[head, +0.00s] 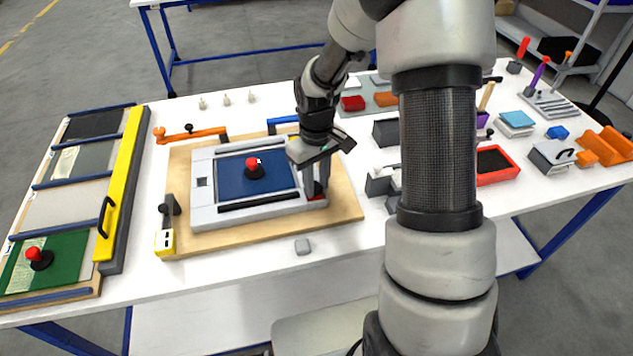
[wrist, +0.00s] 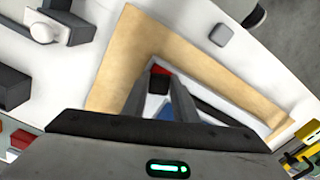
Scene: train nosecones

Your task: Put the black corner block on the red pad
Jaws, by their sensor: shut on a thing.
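My gripper (head: 316,188) points down at the near right corner of a grey frame with a blue panel. In the wrist view its fingers (wrist: 166,90) are shut on the black corner block (wrist: 157,85), which shows as a small dark piece between them. The red pad (wrist: 161,70) shows just beyond the block at the frame's corner. In the head view the red pad (head: 319,190) is mostly hidden by the fingers. I cannot tell whether the block touches the pad.
The grey frame (head: 203,217) lies on a wooden board (head: 345,203). A red knob (head: 253,165) stands on the blue panel. A small grey block (head: 302,247) lies on the white table in front. Dark fixtures (head: 385,132) stand right of the board.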

